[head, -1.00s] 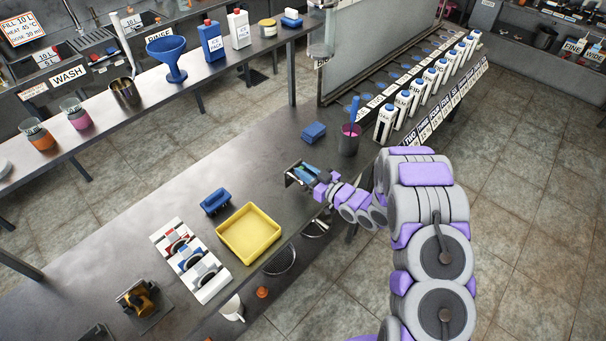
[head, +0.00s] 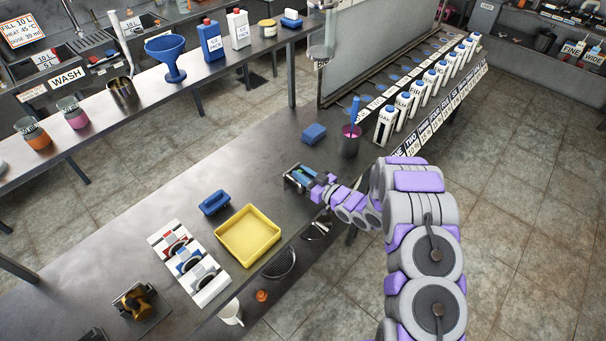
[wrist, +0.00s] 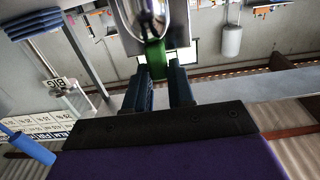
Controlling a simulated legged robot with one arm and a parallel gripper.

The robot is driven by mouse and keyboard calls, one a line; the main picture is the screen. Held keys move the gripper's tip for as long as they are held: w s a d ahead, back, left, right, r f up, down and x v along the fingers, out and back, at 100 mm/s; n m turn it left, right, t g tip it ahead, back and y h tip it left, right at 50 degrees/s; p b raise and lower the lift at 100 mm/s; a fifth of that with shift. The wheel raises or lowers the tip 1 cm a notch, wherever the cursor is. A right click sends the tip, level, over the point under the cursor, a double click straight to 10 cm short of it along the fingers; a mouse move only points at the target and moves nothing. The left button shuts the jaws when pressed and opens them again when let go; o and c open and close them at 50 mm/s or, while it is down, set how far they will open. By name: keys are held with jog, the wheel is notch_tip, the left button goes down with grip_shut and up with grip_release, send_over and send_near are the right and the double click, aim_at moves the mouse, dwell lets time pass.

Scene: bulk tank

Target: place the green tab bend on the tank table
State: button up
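My gripper (head: 298,179) is low over the steel tank table (head: 262,165), near the middle of its length. In the wrist view its two dark fingers (wrist: 160,85) close on the green tab of the green tab bend (wrist: 155,58). The bend's shiny metal tube rises past the tab to the top of the picture, where it is cut off. In the head view the bend is mostly hidden by the gripper, and I cannot tell whether it touches the table.
Bare steel lies to the upper left.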

jog(key=o, duration=0.4)
jog(key=shift+r, duration=0.1)
jog(key=p+v, duration=0.2)
jog(key=v, duration=1)
jog(key=w+d+r+m+g+h, duration=0.1)
jog(key=w+d+r+h, duration=0.2)
jog(key=d+h, duration=0.3)
jog(key=w+d+r+m+h, duration=0.1)
jog(key=w+d+r+h, duration=0.1)
jog(key=d+r+h, duration=0.45)
jog(key=s+d+r+m+g+h, duration=0.3)
jog(key=s+d+r+m+h, duration=0.1)
jog(key=s+d+r, duration=0.45)
jog(key=s+a+r+m+g, duration=0.1)
jog(key=s+a+r+g, duration=0.1)
jog(key=s, duration=1.1)
jog(key=s+a+r+m+g+y, duration=0.1)
jog(key=s+a+r+m+g, duration=0.1)
jog(key=s, duration=1.1)
jog(key=s+a+r+m+g+y, duration=0.1)
jog(key=s+a+r+g, duration=0.3)
jog(key=s+a, duration=0.3)
jog(key=shift+s+g+y, duration=0.25)
jog(key=shift+s+g, duration=0.15)
jog(key=shift+s, duration=2.5)
